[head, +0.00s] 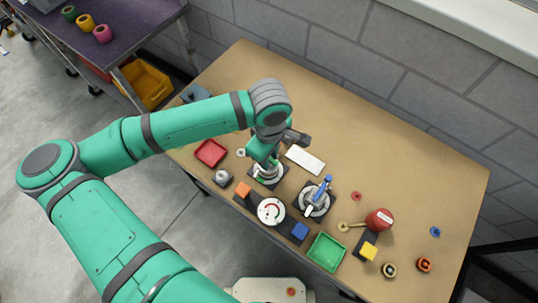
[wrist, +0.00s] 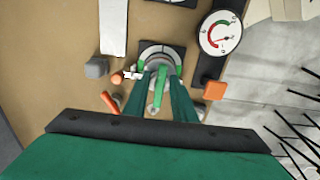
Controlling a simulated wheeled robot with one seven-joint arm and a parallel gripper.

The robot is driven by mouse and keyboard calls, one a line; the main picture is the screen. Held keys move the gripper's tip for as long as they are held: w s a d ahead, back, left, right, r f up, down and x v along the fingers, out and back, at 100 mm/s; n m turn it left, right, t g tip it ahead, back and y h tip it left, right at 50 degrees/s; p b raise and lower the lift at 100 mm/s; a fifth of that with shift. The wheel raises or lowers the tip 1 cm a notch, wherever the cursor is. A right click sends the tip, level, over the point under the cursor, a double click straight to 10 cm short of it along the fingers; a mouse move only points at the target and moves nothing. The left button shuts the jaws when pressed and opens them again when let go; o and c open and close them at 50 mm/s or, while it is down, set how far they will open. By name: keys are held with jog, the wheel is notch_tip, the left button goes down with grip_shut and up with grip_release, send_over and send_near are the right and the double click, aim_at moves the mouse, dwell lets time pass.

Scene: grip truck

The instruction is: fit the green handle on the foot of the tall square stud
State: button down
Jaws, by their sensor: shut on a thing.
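My gripper (head: 266,160) points down at the left round grey fixture on its dark square plate (head: 280,186). In the wrist view its dark green fingers (wrist: 160,76) are shut on the bright green handle (wrist: 157,92). The handle's far end shows over the grey ring of that fixture (wrist: 178,52). I cannot tell whether the handle touches the stud. The tall square stud cannot be made out clearly; fingers and handle cover the fixture's middle.
A second round fixture (head: 315,204) with a blue handle stands to the right. A round gauge (head: 271,211) sits in front, between an orange block (head: 242,189) and a blue block (head: 299,231). A red tray (head: 211,153) lies left, a green tray (head: 326,251) front right.

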jog(key=shift+f, duration=0.35)
dwell(0.7)
jog(key=c, duration=1.4)
grip_release()
jog(key=shift+o, duration=0.7)
jog(key=shift+o, duration=0.9)
jog(key=shift+r, duration=3.75)
